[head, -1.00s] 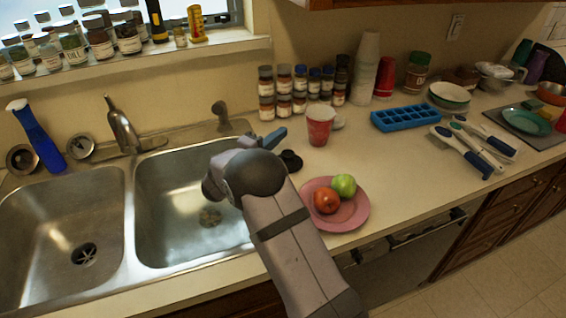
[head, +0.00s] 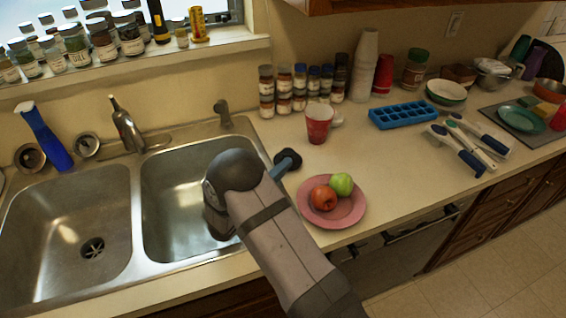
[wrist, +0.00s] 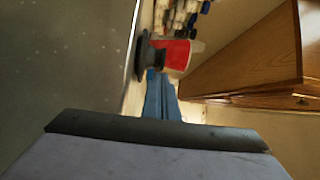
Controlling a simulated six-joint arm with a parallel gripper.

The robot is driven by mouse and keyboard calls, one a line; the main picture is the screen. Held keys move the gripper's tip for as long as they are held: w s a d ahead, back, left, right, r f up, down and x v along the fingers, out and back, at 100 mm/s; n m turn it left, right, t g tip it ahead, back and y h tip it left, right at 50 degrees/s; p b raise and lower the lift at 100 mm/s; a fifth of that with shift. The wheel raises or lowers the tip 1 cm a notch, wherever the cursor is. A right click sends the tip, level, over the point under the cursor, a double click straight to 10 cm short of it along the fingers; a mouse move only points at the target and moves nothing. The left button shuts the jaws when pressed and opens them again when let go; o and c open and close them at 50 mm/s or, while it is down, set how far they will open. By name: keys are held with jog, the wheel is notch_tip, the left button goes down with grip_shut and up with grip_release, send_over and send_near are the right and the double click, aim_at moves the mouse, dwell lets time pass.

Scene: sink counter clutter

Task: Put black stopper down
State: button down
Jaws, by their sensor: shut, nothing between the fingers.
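The black stopper (head: 281,158) is on the counter between the right sink basin and the red cup, partly covered by my gripper (head: 292,161). In the wrist view, the black stopper (wrist: 151,56) appears just beyond the blue fingertips (wrist: 157,76), in front of the red cup. My gripper is shut with nothing between its fingers. Its tips overlap the stopper in the head view; I cannot tell whether they touch it.
A red cup (head: 319,123) stands just behind the stopper. A pink plate (head: 347,215) with two fruits is at the front right. The right sink basin (head: 175,195) is to the left. Spice jars (head: 299,88) line the wall.

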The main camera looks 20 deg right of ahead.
aim_at(280, 157)
jog(key=shift+w+d, duration=0.15)
jog(key=shift+w, duration=0.25)
jog(key=shift+w+f, duration=0.1)
jog(key=shift+w, duration=0.15)
jog(key=w+b, duration=0.2)
jog(key=w, duration=0.1)
jog(key=w+d+b, duration=0.1)
jog(key=w+b, duration=0.2)
jog(key=shift+d+f+b, duration=0.1)
jog(key=shift+d+b, duration=0.05)
jog(key=shift+b, duration=0.15)
jog(key=shift+w+r, duration=0.25)
jog(key=shift+w, duration=0.15)
jog(key=b+v, duration=0.2)
jog(key=v, duration=0.4)
jog(key=shift+s+a+b, duration=0.3)
jog(key=shift+s+a, duration=0.1)
jog(key=shift+a, duration=0.1)
